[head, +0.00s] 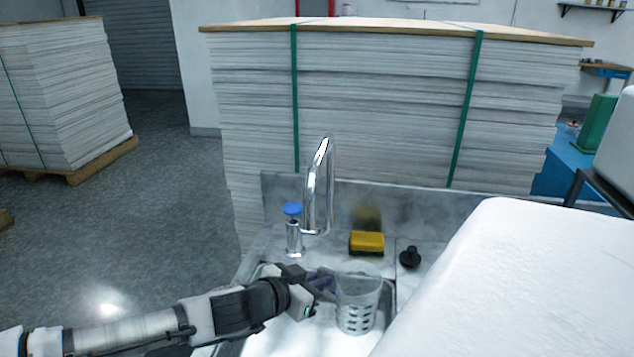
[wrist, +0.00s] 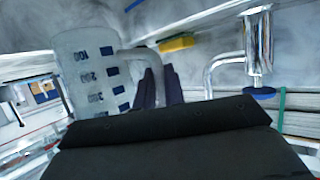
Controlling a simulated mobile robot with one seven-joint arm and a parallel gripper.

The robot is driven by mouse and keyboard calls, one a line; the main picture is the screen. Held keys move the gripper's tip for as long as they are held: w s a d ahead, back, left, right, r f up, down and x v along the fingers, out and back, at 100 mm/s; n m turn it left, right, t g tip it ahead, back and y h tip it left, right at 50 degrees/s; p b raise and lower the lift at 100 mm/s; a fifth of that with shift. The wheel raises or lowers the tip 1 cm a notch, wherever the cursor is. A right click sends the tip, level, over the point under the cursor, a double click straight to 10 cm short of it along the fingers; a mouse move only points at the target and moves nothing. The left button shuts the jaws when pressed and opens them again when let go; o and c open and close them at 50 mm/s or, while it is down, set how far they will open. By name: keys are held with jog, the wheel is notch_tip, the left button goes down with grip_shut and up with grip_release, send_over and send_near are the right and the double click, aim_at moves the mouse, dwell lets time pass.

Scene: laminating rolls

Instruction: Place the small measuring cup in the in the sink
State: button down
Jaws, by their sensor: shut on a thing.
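The small measuring cup (head: 358,303) is translucent grey and appears upright over the sink (head: 391,300) in the head view. In the wrist view the cup (wrist: 88,75) shows dark blue scale marks and is turned by the camera's angle. My gripper (head: 322,283) reaches in from the left and is shut on the cup's handle. Its purplish fingers (wrist: 160,88) are around the handle in the wrist view. The cup hides part of the sink, and I cannot tell whether its base touches the sink floor.
A chrome faucet (head: 318,190) and a blue-topped chrome fixture (head: 293,232) stand behind the sink. A yellow sponge (head: 367,242) and a black stopper-like piece (head: 409,257) lie on the back ledge. A large white block (head: 530,265) fills the right side. Stacked sheets (head: 385,110) stand behind.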

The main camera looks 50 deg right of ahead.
notch_tip(320, 180, down, 10)
jog(key=shift+p, duration=0.4)
jog(key=shift+f, duration=0.2)
jog(key=c, duration=1.5)
grip_release()
jog(key=shift+r, duration=0.3)
jog(key=shift+b+v, duration=0.7)
jog(key=shift+v, duration=3)
